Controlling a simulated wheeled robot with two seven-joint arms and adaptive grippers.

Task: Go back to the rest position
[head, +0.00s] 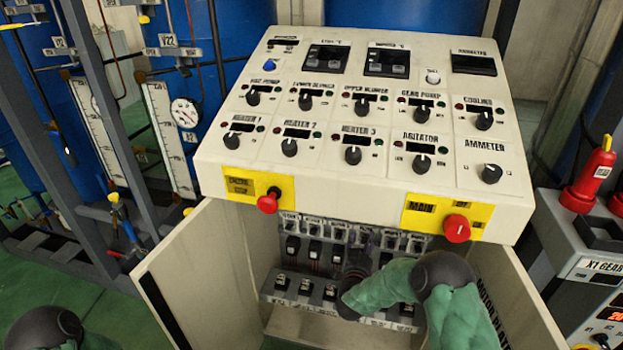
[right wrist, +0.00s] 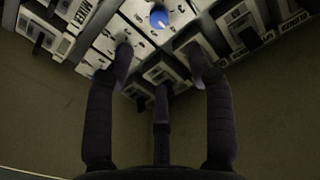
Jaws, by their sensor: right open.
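My right arm in its green sleeve reaches into the open lower cabinet of the cream control console (head: 300,190). My right gripper (head: 368,258), dark and partly hidden by the wrist, is in front of the rows of breaker switches (head: 292,247). In the right wrist view, its dark fingers (right wrist: 160,62) are spread with nothing between them. White switch blocks (right wrist: 100,45) and a round blue part (right wrist: 158,18) lie beyond the fingertips; I cannot tell whether the fingers touch them. Only part of my left arm shows at the lower left of the head view; its gripper is out of the picture.
Cabinet doors stand open at left (head: 205,270) and right (head: 510,295), flanking my right arm. Red knobs on yellow plates (head: 268,200) (head: 457,228) project above the opening. A unit with a red item (head: 592,178) stands at right. Pipes and blue tanks (head: 235,40) are behind.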

